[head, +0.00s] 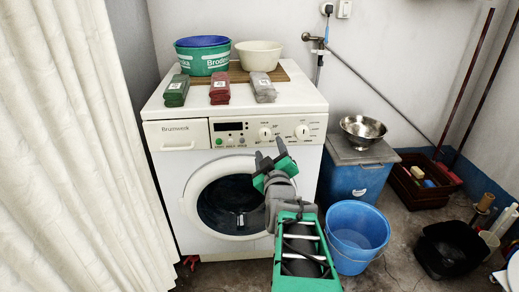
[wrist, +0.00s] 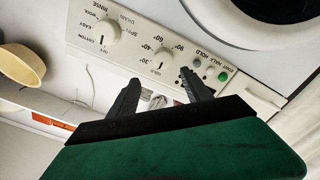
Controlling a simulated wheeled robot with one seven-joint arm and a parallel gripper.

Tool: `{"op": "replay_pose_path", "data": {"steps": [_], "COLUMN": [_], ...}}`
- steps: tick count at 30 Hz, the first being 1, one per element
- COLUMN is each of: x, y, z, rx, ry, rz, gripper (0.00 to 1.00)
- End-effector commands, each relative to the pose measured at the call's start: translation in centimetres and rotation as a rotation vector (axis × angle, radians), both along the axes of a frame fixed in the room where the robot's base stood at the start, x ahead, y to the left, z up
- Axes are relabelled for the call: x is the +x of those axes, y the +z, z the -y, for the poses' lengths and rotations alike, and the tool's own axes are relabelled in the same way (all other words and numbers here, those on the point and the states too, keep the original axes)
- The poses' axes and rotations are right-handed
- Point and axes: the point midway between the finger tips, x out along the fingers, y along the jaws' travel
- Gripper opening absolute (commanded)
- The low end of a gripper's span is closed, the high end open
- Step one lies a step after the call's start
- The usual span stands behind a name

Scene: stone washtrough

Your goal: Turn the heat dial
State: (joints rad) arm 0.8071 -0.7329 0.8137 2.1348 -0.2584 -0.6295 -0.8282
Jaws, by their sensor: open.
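The heat dial (head: 265,133) is a round cream knob on the washing machine's front panel, just right of the buttons in the head view. In the wrist view the heat dial (wrist: 162,58) has temperature marks around it and appears upside down. My gripper (head: 269,152) is open and empty, in front of the panel and just below the dial in the head view. In the wrist view my gripper's fingertips (wrist: 160,77) are spread either side of the dial's line, apart from it.
A second, programme dial (head: 302,131) is beside the heat dial. The round door (head: 231,201) is below the panel. Packs, a green tub (head: 203,59) and a cream basin (head: 259,57) stand on top. A blue bucket (head: 357,236) is at the right; a curtain (head: 75,150) hangs left.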

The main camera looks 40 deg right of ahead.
Motion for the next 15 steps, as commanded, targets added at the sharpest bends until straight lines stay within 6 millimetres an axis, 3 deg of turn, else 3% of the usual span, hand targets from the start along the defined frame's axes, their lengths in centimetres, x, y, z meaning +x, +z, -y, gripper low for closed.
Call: {"op": "replay_pose_path", "data": {"steps": [2,7,15], "x": [-0.1,0.8,4.9], "y": [-1.4,-1.5,-1.6], "z": [0.1,0.8,3.7], "rx": [0.000,0.001,0.001], "ry": [-0.001,-0.002,-0.003], "rz": [0.000,0.000,0.000], "gripper": [0.57,0.57,0.57]}}
